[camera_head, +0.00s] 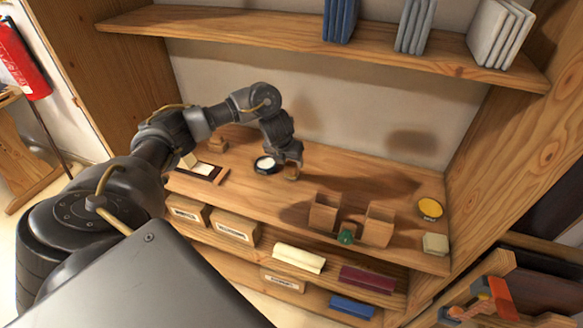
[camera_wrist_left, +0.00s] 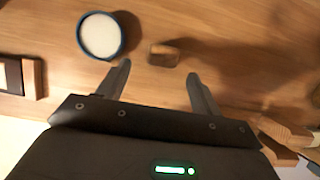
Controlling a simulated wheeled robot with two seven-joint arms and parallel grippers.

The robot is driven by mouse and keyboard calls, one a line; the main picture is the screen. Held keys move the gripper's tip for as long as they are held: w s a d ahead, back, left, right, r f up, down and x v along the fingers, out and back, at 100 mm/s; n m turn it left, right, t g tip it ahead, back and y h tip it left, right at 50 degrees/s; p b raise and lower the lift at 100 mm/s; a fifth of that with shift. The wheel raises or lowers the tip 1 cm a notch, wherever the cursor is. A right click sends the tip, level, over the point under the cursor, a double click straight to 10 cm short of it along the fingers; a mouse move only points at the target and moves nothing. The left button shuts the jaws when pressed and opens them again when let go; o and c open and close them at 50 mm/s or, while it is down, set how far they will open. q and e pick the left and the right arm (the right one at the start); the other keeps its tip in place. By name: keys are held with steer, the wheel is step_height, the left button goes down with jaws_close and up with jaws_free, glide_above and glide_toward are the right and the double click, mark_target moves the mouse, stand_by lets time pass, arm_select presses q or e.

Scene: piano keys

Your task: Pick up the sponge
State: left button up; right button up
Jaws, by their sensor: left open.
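My left gripper (camera_head: 289,159) reaches down over the wooden shelf in the head view, and its open fingers (camera_wrist_left: 158,70) show in the left wrist view. A small brown block (camera_head: 291,171) stands on the shelf just below the gripper. In the left wrist view the block (camera_wrist_left: 164,55) appears in the gap between the fingertips, apart from both. A small pale block (camera_head: 435,243) lies at the shelf's right front corner, far from the gripper. I cannot tell for sure which block is the sponge. My right gripper is not in view.
A round dish with white contents (camera_head: 265,165) stands close left of the brown block; its rim looks blue in the left wrist view (camera_wrist_left: 101,35). Two open wooden boxes (camera_head: 324,212), a green item (camera_head: 346,237) and a yellow bowl (camera_head: 430,208) stand to the right. An upper shelf (camera_head: 330,50) runs above.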

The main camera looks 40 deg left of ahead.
mark_target(291, 164)
arm_select(q)
steer(key=shift+w+f, duration=0.3)
steer(key=shift+f, duration=0.15)
steer(key=shift+w+f+b, duration=0.1)
steer(key=shift+f+b, duration=0.2)
steer(key=x, duration=0.1)
steer(key=b+x, duration=0.1)
steer(key=x, duration=0.1)
steer(key=shift+w+a+f, duration=0.1)
steer(key=shift+w+f, duration=0.05)
steer(key=shift+w, duration=0.15)
steer(key=shift+w+f+b, duration=0.2)
steer(key=shift+f+b, duration=0.1)
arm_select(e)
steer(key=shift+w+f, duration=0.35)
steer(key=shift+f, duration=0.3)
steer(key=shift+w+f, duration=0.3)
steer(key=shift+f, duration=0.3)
arm_select(q)
steer(key=shift+r, duration=0.1)
steer(key=c, duration=1.1)
steer(key=shift+c, duration=0.2)
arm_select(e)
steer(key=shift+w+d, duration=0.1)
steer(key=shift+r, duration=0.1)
